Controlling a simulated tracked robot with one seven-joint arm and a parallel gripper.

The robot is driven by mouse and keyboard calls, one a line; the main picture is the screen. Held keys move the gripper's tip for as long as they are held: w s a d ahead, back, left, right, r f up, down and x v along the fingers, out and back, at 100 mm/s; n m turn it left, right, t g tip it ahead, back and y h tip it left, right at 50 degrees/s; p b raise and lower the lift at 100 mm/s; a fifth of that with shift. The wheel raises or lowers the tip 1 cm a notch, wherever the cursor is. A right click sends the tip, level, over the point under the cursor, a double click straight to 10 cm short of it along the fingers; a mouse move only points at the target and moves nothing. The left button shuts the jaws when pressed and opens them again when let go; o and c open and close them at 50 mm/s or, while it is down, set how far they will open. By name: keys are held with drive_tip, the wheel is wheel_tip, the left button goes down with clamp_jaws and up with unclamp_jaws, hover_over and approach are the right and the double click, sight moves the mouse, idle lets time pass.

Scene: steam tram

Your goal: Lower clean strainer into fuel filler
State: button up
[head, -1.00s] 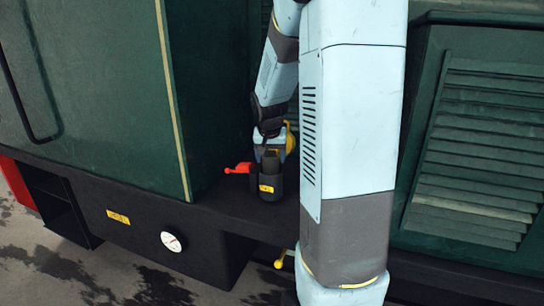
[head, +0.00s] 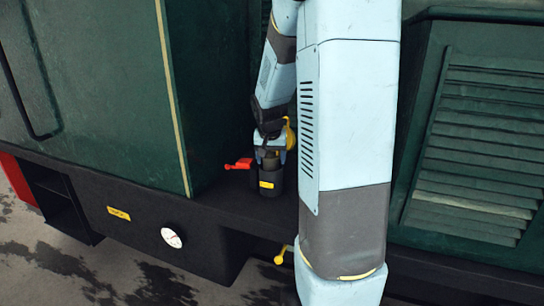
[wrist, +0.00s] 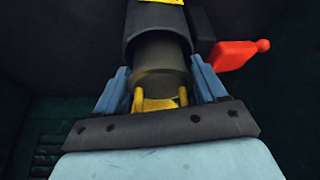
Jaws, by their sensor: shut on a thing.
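My gripper (wrist: 162,88) is shut on the strainer (wrist: 162,55), with a blue finger on each side. The strainer is a dark grey cylinder with a yellow handle at the gripper's end. In the wrist view its far part runs into the wider black collar of the fuel filler (wrist: 133,28), so its lower end is hidden. In the head view the filler (head: 270,205) stands upright on the dark ledge, with a yellow label on its front. My gripper (head: 268,152) is just above it, and the strainer is mostly hidden there.
A red lever (head: 240,164) sticks out left of the filler, and also shows in the wrist view (wrist: 240,52). A yellow part (head: 290,135) is close behind the gripper. Green walls stand at left and right, with louvres (head: 475,140) at right. A gauge (head: 172,237) is below left.

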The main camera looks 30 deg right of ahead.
drive_tip(key=shift+f, duration=0.2)
idle(0.5)
drive_tip(key=o, duration=1)
drive_tip(key=shift+o, duration=0.7)
drive_tip(key=shift+a, duration=0.1)
drive_tip(key=shift+r, duration=3)
drive_tip(key=shift+s, duration=0.1)
